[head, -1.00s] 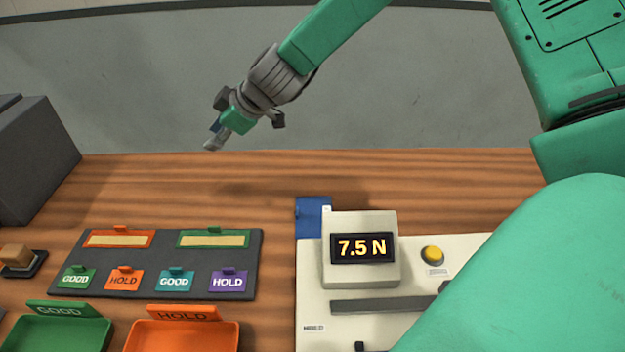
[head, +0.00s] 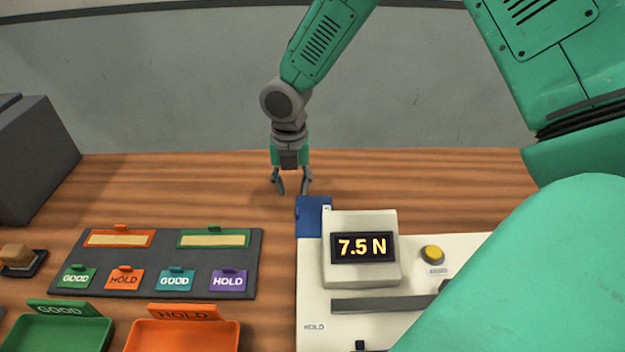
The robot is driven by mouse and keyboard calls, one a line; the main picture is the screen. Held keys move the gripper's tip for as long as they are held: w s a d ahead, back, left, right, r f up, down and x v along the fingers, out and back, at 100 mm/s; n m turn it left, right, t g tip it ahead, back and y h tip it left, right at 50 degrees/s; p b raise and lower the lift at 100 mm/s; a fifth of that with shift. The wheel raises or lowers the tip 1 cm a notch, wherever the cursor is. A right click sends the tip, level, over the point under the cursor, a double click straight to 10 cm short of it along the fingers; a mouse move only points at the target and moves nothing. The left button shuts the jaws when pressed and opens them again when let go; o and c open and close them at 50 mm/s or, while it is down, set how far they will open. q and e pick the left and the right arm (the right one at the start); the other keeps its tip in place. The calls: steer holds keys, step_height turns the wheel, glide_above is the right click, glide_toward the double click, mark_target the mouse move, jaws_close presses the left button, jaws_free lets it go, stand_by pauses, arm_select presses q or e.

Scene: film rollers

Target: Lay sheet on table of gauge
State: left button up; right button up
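The cream gauge (head: 313,290) stands at the lower right of the head view. Its raised display (head: 362,248) reads 7.5 N. A flat blue piece (head: 311,214) shows at the gauge's back left corner; I cannot tell whether it is the sheet or part of the gauge. No other clear sheet shows. My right gripper (head: 292,187) points down over the wooden table, just behind the blue piece. Its two fingers are apart with nothing visible between them. My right arm hides the right part of the gauge. My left gripper is out of view.
A dark board (head: 150,262) with several coloured tags lies left of the gauge. A green tray (head: 62,335) and an orange tray (head: 182,337) stand in front of it. A grey box (head: 35,160) stands at the far left. The table's back strip is mostly clear.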

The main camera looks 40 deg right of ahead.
mark_target(297, 210)
step_height(297, 210, down, 3)
steer(key=shift+f, duration=0.15)
steer(key=f, duration=0.2)
steer(key=d+f+b, duration=0.1)
steer(key=f, duration=0.2)
steer(key=shift+w+d+f, duration=0.1)
steer(key=shift+w+f, duration=0.05)
jaws_close()
